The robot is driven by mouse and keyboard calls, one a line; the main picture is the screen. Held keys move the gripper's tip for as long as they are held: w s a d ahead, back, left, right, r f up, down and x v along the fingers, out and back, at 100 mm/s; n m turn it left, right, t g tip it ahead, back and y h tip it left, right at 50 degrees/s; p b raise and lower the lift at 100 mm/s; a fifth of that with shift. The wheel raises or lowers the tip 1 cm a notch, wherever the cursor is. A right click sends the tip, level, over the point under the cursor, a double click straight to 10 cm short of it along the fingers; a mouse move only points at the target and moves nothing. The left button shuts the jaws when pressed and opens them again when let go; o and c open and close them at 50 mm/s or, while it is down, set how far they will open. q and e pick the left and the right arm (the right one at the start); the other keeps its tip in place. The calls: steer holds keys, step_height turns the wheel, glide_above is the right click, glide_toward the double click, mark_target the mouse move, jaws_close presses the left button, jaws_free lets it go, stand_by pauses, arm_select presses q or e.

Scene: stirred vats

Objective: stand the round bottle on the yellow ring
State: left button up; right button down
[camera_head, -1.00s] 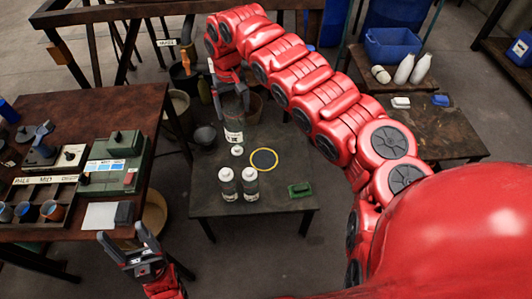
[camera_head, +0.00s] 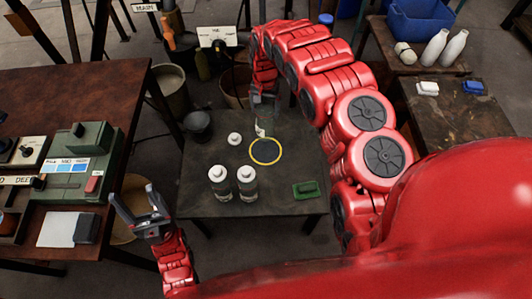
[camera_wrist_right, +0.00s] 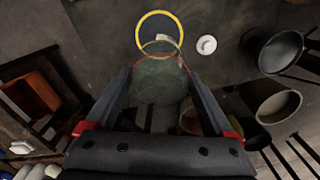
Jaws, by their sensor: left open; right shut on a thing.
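The clear round bottle (camera_head: 262,122) is held upright in my right gripper (camera_head: 263,98), just behind the yellow ring (camera_head: 265,160) in the head view. A pale label shows low on the bottle. In the right wrist view the see-through bottle (camera_wrist_right: 158,80) sits between the fingers, and its far end overlaps the near edge of the yellow ring (camera_wrist_right: 138,36). Whether its base touches the table is unclear. The ring lies flat on the dark low table (camera_head: 205,205), with nothing seen standing in it. My left gripper (camera_head: 132,196) is open and empty, left of that table.
Two white-capped bottles (camera_head: 218,183) (camera_head: 247,184) stand in front of the ring. A small white round piece (camera_head: 234,139) lies left of it. A green block (camera_head: 305,190) lies at front right.

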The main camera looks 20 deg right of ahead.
mark_target(265, 125)
steer(key=shift+s+f, duration=0.25)
steer(key=shift+f, duration=0.7)
step_height(265, 125, down, 5)
steer(key=shift+f, duration=0.75)
steer(key=shift+f+b, duration=0.35)
steer(key=shift+f, duration=1.1)
